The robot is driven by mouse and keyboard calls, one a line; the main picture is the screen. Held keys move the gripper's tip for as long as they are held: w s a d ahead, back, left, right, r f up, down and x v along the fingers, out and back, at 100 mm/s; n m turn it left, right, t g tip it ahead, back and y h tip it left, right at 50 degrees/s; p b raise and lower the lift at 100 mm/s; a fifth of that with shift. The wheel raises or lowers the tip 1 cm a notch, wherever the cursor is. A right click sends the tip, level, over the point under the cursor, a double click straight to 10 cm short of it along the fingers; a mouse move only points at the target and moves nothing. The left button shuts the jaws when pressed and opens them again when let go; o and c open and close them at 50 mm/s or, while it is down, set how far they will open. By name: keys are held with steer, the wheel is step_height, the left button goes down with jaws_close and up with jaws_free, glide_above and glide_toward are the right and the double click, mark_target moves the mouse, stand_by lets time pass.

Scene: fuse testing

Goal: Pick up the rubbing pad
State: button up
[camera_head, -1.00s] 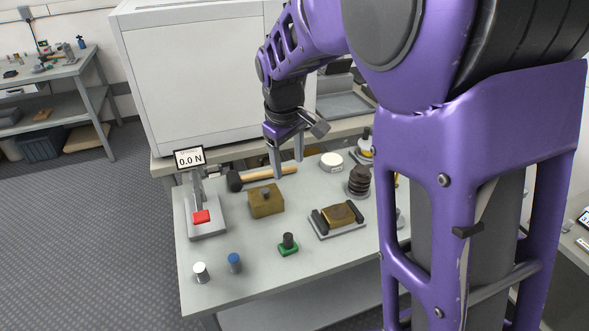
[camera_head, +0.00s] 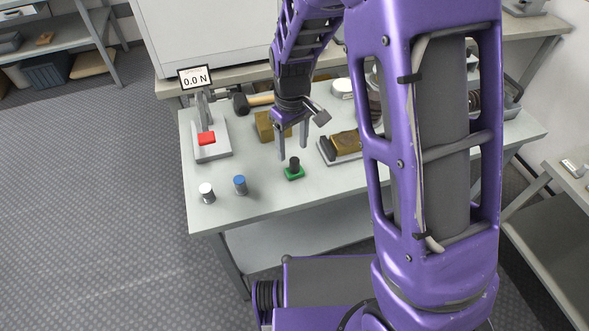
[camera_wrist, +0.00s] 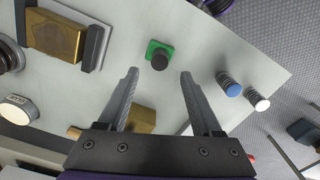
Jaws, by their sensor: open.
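The rubbing pad appears to be the small green block with a dark upright knob; its green base (camera_head: 290,174) rests on the table near the front edge. In the wrist view the pad (camera_wrist: 153,47) lies just beyond the fingertips, lined up with the gap between them. My gripper (camera_head: 293,150) is open and empty, pointing down just above the pad's knob. Both fingers (camera_wrist: 160,74) are apart and nothing is between them. I cannot tell the exact height left above the knob.
A blue-topped cylinder (camera_head: 240,185) and a white-topped one (camera_head: 206,193) stand left of the pad. A brass-coloured block in a grey holder (camera_head: 345,146) is to the right. A yellowish box (camera_head: 264,125) stands behind the gripper. A force gauge stand with a red pad (camera_head: 206,139) is at left.

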mark_target(294, 160)
steer(key=f, duration=0.5)
steer(key=shift+s+d+f+b, duration=0.15)
steer(key=shift+s+d+b, duration=0.05)
steer(key=shift+b, duration=0.15)
jaws_close()
